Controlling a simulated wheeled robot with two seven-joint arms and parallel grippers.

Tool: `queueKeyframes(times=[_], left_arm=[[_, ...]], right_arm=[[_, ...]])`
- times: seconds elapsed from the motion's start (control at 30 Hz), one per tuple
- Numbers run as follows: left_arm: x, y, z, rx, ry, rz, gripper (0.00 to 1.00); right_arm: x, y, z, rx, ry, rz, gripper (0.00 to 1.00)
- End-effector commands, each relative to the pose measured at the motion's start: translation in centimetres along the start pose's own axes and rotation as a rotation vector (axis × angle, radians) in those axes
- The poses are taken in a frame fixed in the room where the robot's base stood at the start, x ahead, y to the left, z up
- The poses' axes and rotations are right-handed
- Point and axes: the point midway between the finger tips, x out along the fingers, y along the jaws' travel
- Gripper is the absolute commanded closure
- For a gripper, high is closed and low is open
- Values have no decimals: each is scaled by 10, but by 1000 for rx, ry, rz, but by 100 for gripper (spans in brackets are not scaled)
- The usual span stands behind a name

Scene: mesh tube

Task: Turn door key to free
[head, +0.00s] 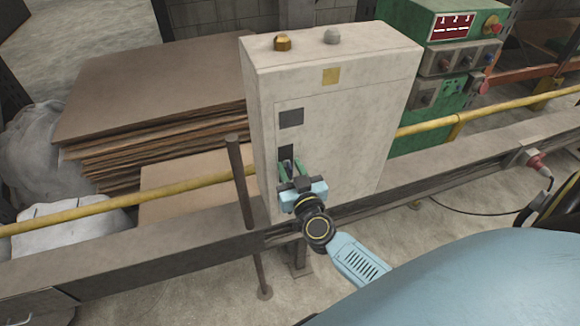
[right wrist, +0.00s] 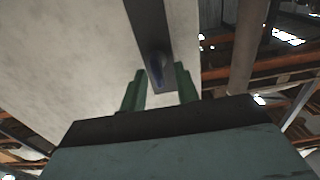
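The tall beige cabinet (head: 340,135) stands in the middle of the head view. A dark narrow lock plate (head: 287,152) is set low on its left front. In the right wrist view the plate (right wrist: 148,25) runs down from the top, with a small bluish key-like part (right wrist: 157,66) near its lower end. My right gripper (head: 291,170) is at the plate. Its two green fingers (right wrist: 160,85) stand apart on either side of the key's lower end, with gaps showing. The key is mostly hidden by the gripper in the head view. My left gripper is out of view.
A dark upright post (head: 240,182) stands just left of the cabinet. A yellow rail (head: 130,199) and a grey beam (head: 130,252) run across. Stacked brown sheets (head: 160,90) lie behind left; a green control box (head: 440,70) stands behind right.

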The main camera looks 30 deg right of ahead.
Motion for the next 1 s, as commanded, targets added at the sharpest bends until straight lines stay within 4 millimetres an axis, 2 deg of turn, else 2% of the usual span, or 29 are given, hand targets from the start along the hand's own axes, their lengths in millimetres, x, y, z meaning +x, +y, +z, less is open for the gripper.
queueKeyframes(times=[0.1,0.37,0.4,0.63,1.0], left_arm=[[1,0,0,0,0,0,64],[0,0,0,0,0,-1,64],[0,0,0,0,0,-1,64],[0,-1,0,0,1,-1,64],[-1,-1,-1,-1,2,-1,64]], right_arm=[[7,0,0,0,0,0,69],[8,0,0,0,0,0,69],[8,0,0,0,0,0,70],[8,0,0,0,0,0,100],[8,0,0,27,0,0,100]])
